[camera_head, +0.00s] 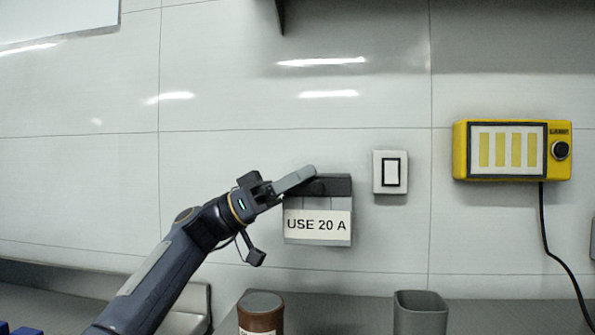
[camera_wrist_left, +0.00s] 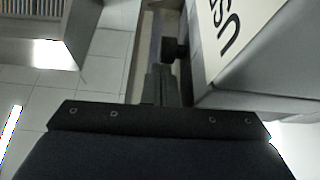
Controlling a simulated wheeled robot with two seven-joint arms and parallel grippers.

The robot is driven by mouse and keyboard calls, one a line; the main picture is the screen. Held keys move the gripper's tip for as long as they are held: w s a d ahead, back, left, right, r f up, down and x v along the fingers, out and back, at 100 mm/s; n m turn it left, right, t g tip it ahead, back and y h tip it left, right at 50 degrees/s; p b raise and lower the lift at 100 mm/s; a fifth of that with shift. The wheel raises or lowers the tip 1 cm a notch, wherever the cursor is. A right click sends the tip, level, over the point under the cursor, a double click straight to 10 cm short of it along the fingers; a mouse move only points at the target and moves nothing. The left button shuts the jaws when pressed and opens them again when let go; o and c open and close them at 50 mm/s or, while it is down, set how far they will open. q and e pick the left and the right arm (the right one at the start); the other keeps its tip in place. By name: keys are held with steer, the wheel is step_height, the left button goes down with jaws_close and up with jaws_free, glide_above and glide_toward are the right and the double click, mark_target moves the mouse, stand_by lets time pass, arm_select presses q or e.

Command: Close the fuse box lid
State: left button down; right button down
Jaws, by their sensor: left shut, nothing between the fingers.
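The fuse box (camera_head: 318,240) is a grey box on the wall with a white label reading "USE 20 A". A dark flap-like part (camera_head: 338,185), probably the lid, runs along its top; I cannot tell its exact angle. My left gripper (camera_head: 309,174) is shut and empty, its fingertips at the upper left of the box, overlapping the dark part's left end. I cannot tell whether they touch it. In the left wrist view, the fingers (camera_wrist_left: 162,85) point along the side of the box (camera_wrist_left: 265,65), with part of the label showing. My right gripper is not in view.
A white switch (camera_head: 390,172) is on the wall right of the box. Further right is a yellow device (camera_head: 463,150) with a black cable. Below stand a brown jar (camera_head: 260,315) and a grey container (camera_head: 420,315). The wall above the box is clear.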

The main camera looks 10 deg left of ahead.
arm_select(q)
steer(key=shift+f, duration=0.25)
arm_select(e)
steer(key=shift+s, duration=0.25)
